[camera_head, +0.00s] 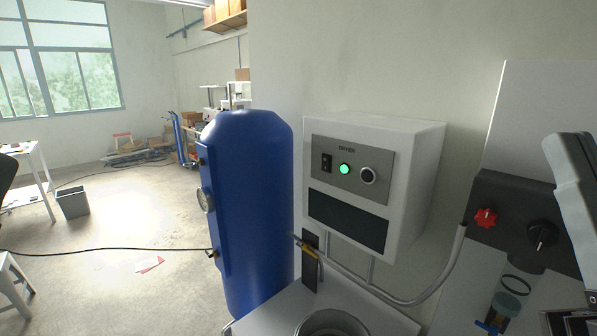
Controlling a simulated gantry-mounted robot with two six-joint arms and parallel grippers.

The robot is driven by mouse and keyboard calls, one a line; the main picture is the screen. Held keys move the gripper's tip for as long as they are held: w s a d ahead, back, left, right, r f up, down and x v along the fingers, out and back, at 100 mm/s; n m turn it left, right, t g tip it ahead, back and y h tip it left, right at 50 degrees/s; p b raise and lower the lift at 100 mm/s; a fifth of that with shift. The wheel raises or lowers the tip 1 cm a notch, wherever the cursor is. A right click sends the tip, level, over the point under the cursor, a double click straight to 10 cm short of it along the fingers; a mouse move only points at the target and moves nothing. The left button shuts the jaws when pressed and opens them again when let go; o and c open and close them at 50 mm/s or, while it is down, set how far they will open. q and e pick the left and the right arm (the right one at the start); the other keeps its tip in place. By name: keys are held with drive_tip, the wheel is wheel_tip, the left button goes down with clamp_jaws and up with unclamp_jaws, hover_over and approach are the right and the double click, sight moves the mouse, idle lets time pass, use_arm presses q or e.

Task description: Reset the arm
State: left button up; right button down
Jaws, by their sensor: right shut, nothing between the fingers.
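My right gripper (574,180) shows only in part at the right edge, as a grey and white piece in front of the pale panel. It is shut and empty, apart from the red knob (486,217) and the black knob (542,235) to its left. Its fingertips are not clear here. My left gripper is not in view.
A blue tank (250,215) stands left of the wall-mounted dryer box (414,185), whose green light is lit. A grey hose (440,285) curves below the box to the knob block. A round metal vessel (331,324) is at the bottom. Open floor (110,215) lies left.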

wheel_tip(320, 180, up, 29)
drive_tip(key=a+y+p, duration=0.2)
drive_tip(key=y+p, duration=0.2)
drive_tip(key=p, duration=2.6)
wheel_tip(320, 180, down, 27)
drive_tip(key=b, duration=2.7)
drive_tip(key=shift+s+n, duration=0.25)
drive_tip(key=shift+n, duration=0.05)
drive_tip(key=shift+a, duration=0.1)
